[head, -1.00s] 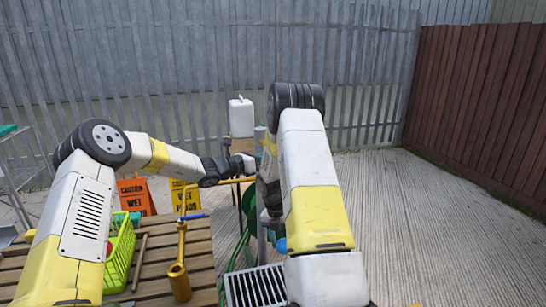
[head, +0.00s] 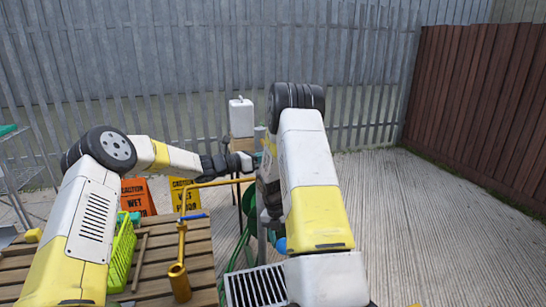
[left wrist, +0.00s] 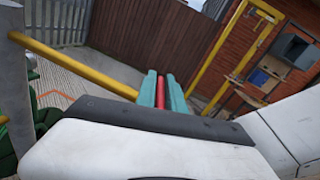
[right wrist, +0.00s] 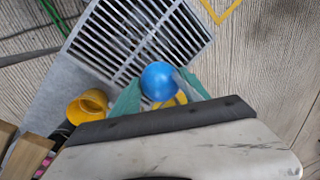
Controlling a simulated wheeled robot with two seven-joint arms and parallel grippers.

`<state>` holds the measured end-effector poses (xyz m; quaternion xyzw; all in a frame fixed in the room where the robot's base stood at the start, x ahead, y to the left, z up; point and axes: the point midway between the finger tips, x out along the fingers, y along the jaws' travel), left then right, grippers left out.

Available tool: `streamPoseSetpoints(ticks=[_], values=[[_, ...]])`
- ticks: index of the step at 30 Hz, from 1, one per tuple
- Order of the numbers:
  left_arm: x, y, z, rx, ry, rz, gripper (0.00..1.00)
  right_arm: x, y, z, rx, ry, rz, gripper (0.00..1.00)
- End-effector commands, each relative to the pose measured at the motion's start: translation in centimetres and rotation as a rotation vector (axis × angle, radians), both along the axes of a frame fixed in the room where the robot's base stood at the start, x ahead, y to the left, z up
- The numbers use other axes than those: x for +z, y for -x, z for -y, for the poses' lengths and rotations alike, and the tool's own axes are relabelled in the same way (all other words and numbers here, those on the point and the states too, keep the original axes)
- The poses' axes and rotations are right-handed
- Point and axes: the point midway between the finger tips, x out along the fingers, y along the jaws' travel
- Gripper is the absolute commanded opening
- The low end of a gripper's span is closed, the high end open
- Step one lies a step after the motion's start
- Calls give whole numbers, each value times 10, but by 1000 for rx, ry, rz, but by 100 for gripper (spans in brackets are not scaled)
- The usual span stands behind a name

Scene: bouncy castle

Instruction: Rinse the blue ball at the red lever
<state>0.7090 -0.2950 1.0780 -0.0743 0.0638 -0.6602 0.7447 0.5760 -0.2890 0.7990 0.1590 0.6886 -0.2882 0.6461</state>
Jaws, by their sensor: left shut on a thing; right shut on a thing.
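The blue ball (right wrist: 158,80) is between the teal fingers of my right gripper (right wrist: 160,92), which is shut on it above a floor grate (right wrist: 186,30). In the head view a sliver of the ball (head: 280,244) shows beside my right arm. The red lever (left wrist: 161,93) is between the teal fingers of my left gripper (left wrist: 163,88), which is shut on it. In the head view my right arm hides the left fingertips and the lever. A pale streak beside the ball in the right wrist view may be water; I cannot tell.
A slatted wooden table (head: 202,250) holds a green basket (head: 121,255) and a brass-coloured tool (head: 179,270). A yellow pipe (left wrist: 75,68) runs near my left gripper. A yellow cup (right wrist: 86,107) is near the grate. Wet-floor signs (head: 138,196) stand behind the table. The floor at right is clear.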

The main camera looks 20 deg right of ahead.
Motion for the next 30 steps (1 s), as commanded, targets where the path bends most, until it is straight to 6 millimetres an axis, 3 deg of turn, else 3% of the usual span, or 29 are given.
streamPoseSetpoints(ticks=[9, 21, 22, 25, 30], values=[[1, -5, 0, -170, 0, 3, 0, 0, 0, 0, 0, 0, 0, 15], [1, -6, -1, -189, -3, 1, 0, 0, 0, 0, 0, 0, 0, 15], [1, -6, -1, -189, -3, 1, 15, 0, 0, 0, 0, 0, 0, 15], [1, -6, -1, -189, -3, 1, 33, 0, 0, 0, 0, 0, 0, 15], [0, -5, -1, -191, -3, 0, 33, 0, 0, 0, 0, 0, 0, 15]])
